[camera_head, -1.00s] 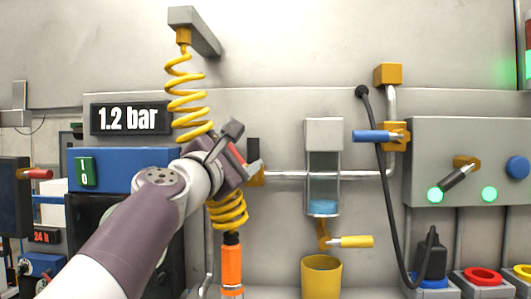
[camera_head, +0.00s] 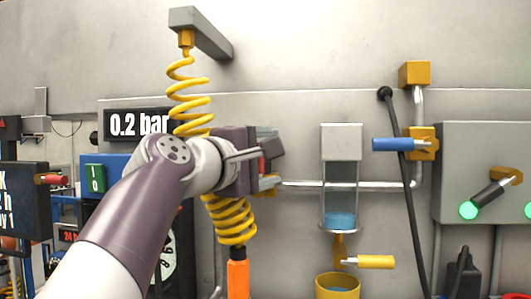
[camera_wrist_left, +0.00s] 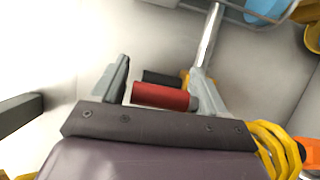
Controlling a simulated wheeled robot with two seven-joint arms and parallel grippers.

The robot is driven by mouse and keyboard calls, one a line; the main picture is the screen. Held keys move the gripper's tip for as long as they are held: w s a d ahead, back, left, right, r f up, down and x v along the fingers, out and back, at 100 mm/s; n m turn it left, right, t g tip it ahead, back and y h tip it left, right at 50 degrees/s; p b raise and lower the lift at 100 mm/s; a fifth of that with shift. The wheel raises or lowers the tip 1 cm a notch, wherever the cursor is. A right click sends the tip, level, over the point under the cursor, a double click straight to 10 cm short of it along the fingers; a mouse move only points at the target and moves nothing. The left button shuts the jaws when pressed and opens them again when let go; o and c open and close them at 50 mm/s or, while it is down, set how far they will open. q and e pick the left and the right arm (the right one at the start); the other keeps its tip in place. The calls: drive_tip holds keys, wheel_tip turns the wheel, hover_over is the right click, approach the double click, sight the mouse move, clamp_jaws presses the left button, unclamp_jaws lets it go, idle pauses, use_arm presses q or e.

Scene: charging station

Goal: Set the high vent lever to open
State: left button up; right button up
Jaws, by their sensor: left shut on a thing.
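My left gripper (camera_head: 268,168) is at the left end of the horizontal pipe, its arm hiding much of the fitting there. In the left wrist view, my left gripper (camera_wrist_left: 165,85) is shut on a red cylindrical handle (camera_wrist_left: 160,96) lying between its fingers. A black handle (camera_wrist_left: 162,77) is just behind the red one. A blue lever (camera_head: 398,144) points left from the yellow valve (camera_head: 425,143) high on the right pipe. A yellow lever (camera_head: 375,262) sits under the glass tank. No label shows which lever is the high vent. My right gripper is not in view.
The pressure display (camera_head: 138,123) reads 0.2 bar, partly covered by my arm. A coiled yellow hose (camera_head: 188,92) hangs close to my left wrist. A black cable (camera_head: 398,190) runs down beside the blue lever. The glass tank (camera_head: 341,180) stands right of the gripper.

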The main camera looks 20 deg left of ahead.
use_arm(q)
drive_tip(key=shift+m, duration=0.4)
drive_tip(key=o, duration=1.5)
drive_tip(key=shift+w, duration=0.1)
